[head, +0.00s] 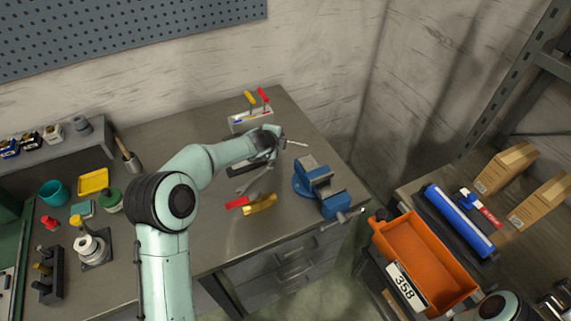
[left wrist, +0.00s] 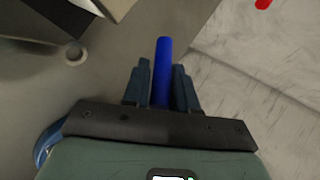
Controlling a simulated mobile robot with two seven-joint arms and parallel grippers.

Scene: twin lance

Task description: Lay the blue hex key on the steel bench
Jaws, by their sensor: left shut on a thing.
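My left gripper (head: 276,142) is above the far part of the steel bench (head: 213,238), beside a small tool rack. In the left wrist view, my left gripper (left wrist: 163,88) is shut on the blue hex key (left wrist: 163,62), whose blue length stands out between the fingers. In the head view a thin pale rod (head: 297,143) sticks out to the right of the gripper; I cannot tell whether it is part of the key. The gripper hides most of what it holds there. My right gripper is not in view.
The rack (head: 240,124) holds yellow- and red-handled tools. A blue vise (head: 318,182) stands at the bench's right side. Red (head: 237,203) and yellow (head: 262,204) tools lie near the front edge. An orange bin (head: 410,250) stands at right.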

